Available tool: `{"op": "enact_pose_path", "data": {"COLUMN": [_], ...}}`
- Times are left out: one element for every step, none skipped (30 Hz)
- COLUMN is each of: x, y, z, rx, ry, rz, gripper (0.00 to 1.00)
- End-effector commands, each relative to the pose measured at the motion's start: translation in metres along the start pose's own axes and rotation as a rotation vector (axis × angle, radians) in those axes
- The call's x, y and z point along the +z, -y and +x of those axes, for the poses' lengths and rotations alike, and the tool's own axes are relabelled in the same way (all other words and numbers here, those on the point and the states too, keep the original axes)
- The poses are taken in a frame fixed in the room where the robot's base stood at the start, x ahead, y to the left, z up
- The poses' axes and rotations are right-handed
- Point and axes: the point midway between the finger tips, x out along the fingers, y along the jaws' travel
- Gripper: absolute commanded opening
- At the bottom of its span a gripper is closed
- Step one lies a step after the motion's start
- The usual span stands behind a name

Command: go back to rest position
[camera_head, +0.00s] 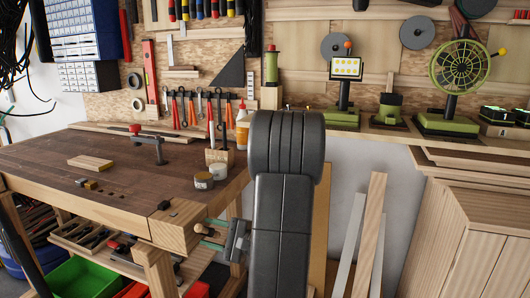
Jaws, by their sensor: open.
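My gripper (207,235) shows just left of my dark arm link, low in the middle of the head camera view. Its two thin greenish fingers point left and stand apart, with nothing seen between them. It is in front of the right end of the wooden workbench (130,165), near the bench's front corner block. My arm hides part of the gripper's mount and some of what lies behind.
On the bench are a light wood block (90,162), a red-handled clamp (148,142), two small cans and a tool holder (218,157). Boards (368,235) lean on the wall right of my arm. A wooden cabinet (470,245) stands at the right.

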Motion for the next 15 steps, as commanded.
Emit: {"op": "enact_pose_path", "data": {"x": [-0.0026,-0.0025,-0.0023,-0.0022,-0.0023,-0.0023,-0.0021,-0.0021,-0.0021,-0.0022,-0.0021,-0.0019,-0.0019,-0.0018,-0.0018], "y": [-0.0041,-0.0041,-0.0039,-0.0038,-0.004,-0.0038,-0.0037,-0.0036,-0.0035,-0.0036,-0.0035,-0.0032,-0.0032,-0.003,-0.003], "z": [0.0001,0.0001,0.0,0.0,0.0,0.0,0.0,0.0,0.0,0.0,0.0,0.0,0.0,0.0,0.0], "rx": [0.0,0.0,0.0,0.0,0.0,0.0,0.0,0.0,0.0,0.001,0.001,0.001,0.0,0.001,0.001], "ry": [0.001,0.001,0.001,0.001,0.001,0.001,0.001,0.001,0.001,0.001,0.001,0.001,0.001,0.001,0.0], "rz": [-0.053,-0.087,-0.13,-0.163,-0.194,-0.236,-0.268,-0.301,-0.342,-0.373,-0.404,-0.446,-0.475,-0.504,-0.541], "gripper": [0.45,0.45,0.45,0.45,0.45,0.45,0.45,0.45,0.45,0.45,0.45,0.45,0.45,0.45,0.45]}}
